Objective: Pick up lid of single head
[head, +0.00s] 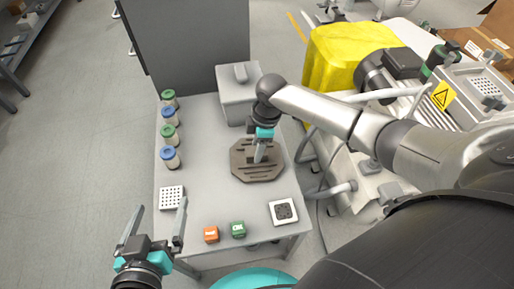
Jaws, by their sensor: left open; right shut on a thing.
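A brown octagonal plate with slots (243,171), which looks like the lid, is over the right half of the grey table. My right gripper (260,155) comes down from above and is shut on the middle of this lid. The gripper hides the exact grip, and I cannot tell whether the lid rests on the table or is slightly raised. My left gripper (152,218) is open and empty at the table's front left corner, with its fingers spread wide.
Jars with green and blue caps (168,134) line the table's left edge. A grey box (237,106) stands at the back. A white perforated block (171,198), an orange block (211,234), a green block (238,229) and a square part (284,212) lie in front. The table's middle is clear.

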